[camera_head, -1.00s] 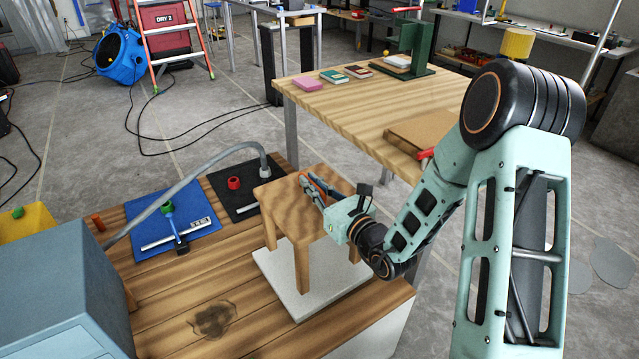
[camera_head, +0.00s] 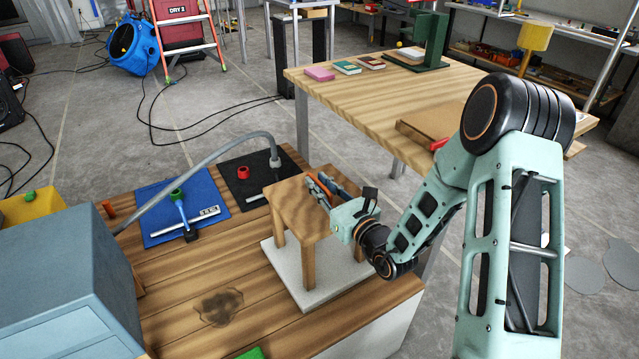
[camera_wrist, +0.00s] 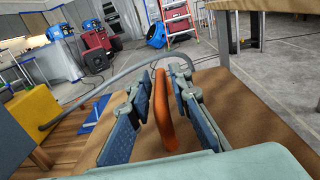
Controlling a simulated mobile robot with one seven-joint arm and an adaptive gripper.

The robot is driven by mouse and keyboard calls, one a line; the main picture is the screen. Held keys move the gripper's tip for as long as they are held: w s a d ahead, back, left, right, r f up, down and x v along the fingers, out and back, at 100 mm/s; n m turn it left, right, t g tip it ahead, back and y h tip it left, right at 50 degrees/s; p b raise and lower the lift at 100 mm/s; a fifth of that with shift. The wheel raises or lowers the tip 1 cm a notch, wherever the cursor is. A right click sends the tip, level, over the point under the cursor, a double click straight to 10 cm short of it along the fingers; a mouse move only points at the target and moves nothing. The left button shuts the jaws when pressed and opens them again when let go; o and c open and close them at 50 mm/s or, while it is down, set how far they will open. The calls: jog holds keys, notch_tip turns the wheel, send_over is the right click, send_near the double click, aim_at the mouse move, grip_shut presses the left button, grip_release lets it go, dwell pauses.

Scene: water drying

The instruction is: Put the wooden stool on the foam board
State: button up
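The wooden stool (camera_head: 287,203) stands upright on the white foam board (camera_head: 335,284), its visible legs resting on it; one leg is hidden. My gripper (camera_head: 318,184) is at the right part of the stool's seat. In the wrist view, the fingers of my gripper (camera_wrist: 160,78) stand apart on either side of an upright orange handle (camera_wrist: 163,112) on the brown seat (camera_wrist: 240,108). A gap shows between the left finger and the handle; the right finger is very close to it.
A blue mat (camera_head: 160,200), a black mat (camera_head: 243,172) and a grey hose (camera_head: 200,165) lie behind and left. A blue-grey box (camera_head: 60,270) fills the left. Another table (camera_head: 370,100) stands behind.

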jog(key=shift+o, duration=0.4)
jog(key=p+v, duration=0.1)
jog(key=v, duration=1.1)
jog(key=shift+p, duration=0.3)
jog(key=shift+a+r, duration=0.1)
jog(key=shift+r, duration=0.05)
